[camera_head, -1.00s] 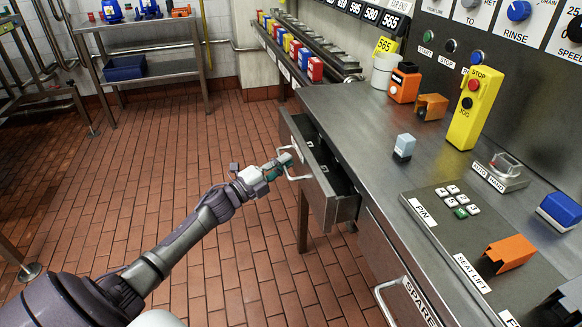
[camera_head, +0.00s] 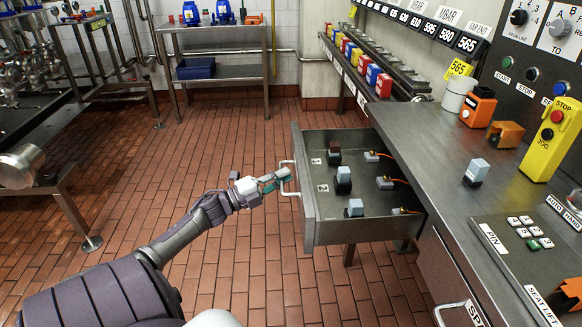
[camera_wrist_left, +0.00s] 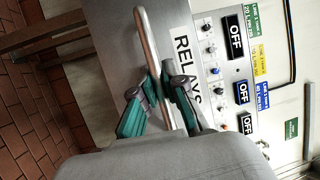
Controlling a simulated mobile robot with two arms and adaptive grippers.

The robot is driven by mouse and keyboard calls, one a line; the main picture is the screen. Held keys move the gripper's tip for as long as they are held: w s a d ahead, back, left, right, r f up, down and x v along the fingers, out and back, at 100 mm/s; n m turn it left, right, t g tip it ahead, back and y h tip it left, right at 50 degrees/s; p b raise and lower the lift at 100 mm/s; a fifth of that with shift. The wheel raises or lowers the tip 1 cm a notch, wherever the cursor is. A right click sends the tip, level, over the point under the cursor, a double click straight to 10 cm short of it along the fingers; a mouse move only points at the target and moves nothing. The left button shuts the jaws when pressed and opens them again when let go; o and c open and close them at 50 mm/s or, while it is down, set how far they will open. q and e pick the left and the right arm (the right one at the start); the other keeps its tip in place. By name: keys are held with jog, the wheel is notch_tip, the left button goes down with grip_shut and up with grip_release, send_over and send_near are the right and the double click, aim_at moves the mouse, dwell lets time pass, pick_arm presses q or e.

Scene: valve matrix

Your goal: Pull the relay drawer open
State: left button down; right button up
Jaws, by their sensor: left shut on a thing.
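The relay drawer (camera_head: 310,222) stands well out from the bench in the head view. Inside it are several relays with grey, pale blue or dark tops, some beside orange-tipped parts, and number labels 1 and 2. My left gripper (camera_head: 284,176) is shut on the drawer's handle (camera_head: 291,166) at the drawer front. In the left wrist view, the green-and-grey fingers of my left gripper (camera_wrist_left: 158,98) close around the handle bar (camera_wrist_left: 146,45), next to the drawer front's RELAYS label (camera_wrist_left: 186,62). My right gripper is not in view.
A steel bench (camera_head: 415,135) holds a pale blue-topped relay (camera_head: 475,172), an orange box (camera_head: 478,108) and a yellow stop pendant (camera_head: 550,140). A steel table (camera_head: 215,75) stands at the back. The tiled floor left of the drawer is clear.

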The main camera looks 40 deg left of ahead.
pick_arm(q)
jog(key=shift+s, duration=0.1)
jog(key=c, duration=1.2)
grip_release()
jog(key=shift+a, duration=0.1)
jog(key=v, duration=1.2)
